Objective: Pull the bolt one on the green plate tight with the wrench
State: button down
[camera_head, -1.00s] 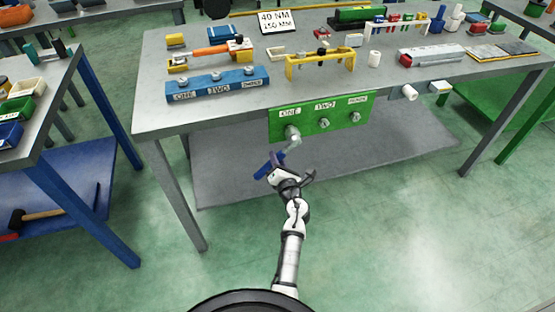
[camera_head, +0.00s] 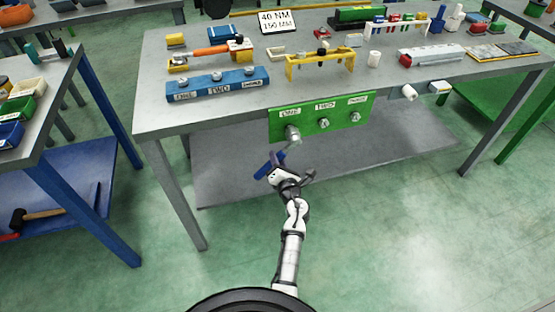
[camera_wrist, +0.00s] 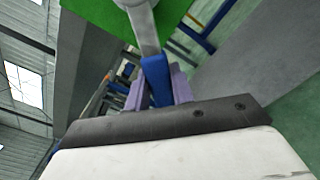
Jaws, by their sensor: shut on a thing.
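The green plate (camera_head: 345,120) hangs on the table's front edge, with labels ONE, TWO and THREE above its bolts. It also fills the top of the wrist view (camera_wrist: 90,25). My gripper (camera_head: 275,167) is below the plate's left end. Its purple fingers (camera_wrist: 157,92) are shut on the blue handle of the wrench (camera_wrist: 155,70). The wrench's grey shaft runs up toward the plate, and its head is at bolt one (camera_head: 292,133). The head covers most of that bolt, so I cannot tell how it is seated. Bolts two (camera_head: 324,123) and three (camera_head: 355,117) are uncovered.
The grey table (camera_head: 225,122) carries a blue plate (camera_head: 215,85) with bolts, a yellow rack (camera_head: 320,62) and an orange-handled tool (camera_head: 215,50). A lower shelf (camera_head: 230,180) lies behind my gripper. The floor to the right is clear.

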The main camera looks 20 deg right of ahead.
jog(key=shift+w+r, duration=0.1)
jog(key=shift+w, duration=0.7)
dwell(0.8)
dwell(0.3)
jog(key=c, duration=1.9)
grip_release()
grip_shut()
jog(key=shift+a+r, duration=0.1)
jog(key=shift+r, duration=0.05)
jog(key=shift+a+r+m+p, duration=0.2)
jog(key=shift+m+p, duration=0.2)
jog(key=shift+p, duration=0.35)
jog(key=shift+a+r+m+p, duration=0.35)
jog(key=shift+m+p, duration=0.35)
jog(key=shift+p, duration=0.3)
jog(key=shift+a+r+m+p, duration=0.2)
jog(key=shift+r+m+p, duration=0.25)
jog(key=shift+m+p, duration=0.4)
jog(key=shift+r, duration=0.1)
